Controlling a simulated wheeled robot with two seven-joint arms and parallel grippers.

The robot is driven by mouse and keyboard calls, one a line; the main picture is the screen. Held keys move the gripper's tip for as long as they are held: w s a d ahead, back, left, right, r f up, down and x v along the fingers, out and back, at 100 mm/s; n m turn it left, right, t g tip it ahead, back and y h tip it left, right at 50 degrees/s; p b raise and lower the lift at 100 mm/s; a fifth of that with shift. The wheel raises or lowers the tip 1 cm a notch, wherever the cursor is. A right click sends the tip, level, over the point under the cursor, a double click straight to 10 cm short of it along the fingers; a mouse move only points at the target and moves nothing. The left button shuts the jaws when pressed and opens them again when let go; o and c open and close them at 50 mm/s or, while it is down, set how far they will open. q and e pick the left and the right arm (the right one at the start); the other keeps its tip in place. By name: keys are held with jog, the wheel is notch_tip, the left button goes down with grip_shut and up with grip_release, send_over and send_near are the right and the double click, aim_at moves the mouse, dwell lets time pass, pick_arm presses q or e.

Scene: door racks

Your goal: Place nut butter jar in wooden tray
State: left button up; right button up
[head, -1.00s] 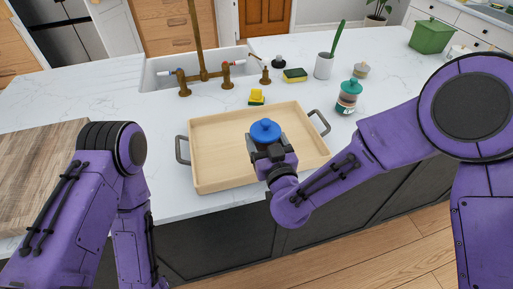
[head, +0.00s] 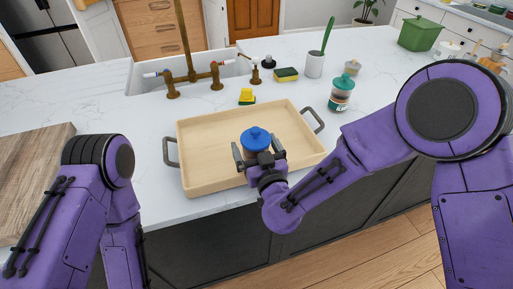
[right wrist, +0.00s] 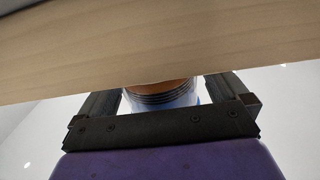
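The nut butter jar (head: 256,147), with a blue lid and brown contents, is upright inside the wooden tray (head: 203,172), near its front wall. My right gripper (head: 258,152) reaches over the tray's front side, with its fingers apart on either side of the jar. In the right wrist view the jar (right wrist: 162,95) sits between the fingers with narrow gaps, and the pale wood of the tray (right wrist: 150,45) crosses the picture. The jar's base is hidden in the head view. My left arm hangs at the left; its gripper is out of view.
Behind the tray are a yellow sponge (head: 246,97), a sink with a brass tap (head: 190,78) and another sponge (head: 286,74). A teal-lidded jar (head: 341,97) and a white cup (head: 314,65) stand right. A wooden board (head: 35,165) lies left.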

jog(key=shift+s+r, duration=0.15)
jog(key=shift+r, duration=0.05)
jog(key=b+v, duration=0.1)
jog(key=v, duration=0.3)
jog(key=b+v, duration=0.2)
jog(key=v, duration=0.2)
jog(key=shift+s+f, duration=0.1)
jog(key=shift+f, duration=0.1)
jog(key=shift+r+p+v, duration=0.1)
jog(key=shift+p+v, duration=0.45)
jog(key=shift+v, duration=0.35)
jog(key=shift+r+p+v, duration=0.15)
jog(key=shift+p+v, duration=0.35)
jog(key=shift+v, duration=0.45)
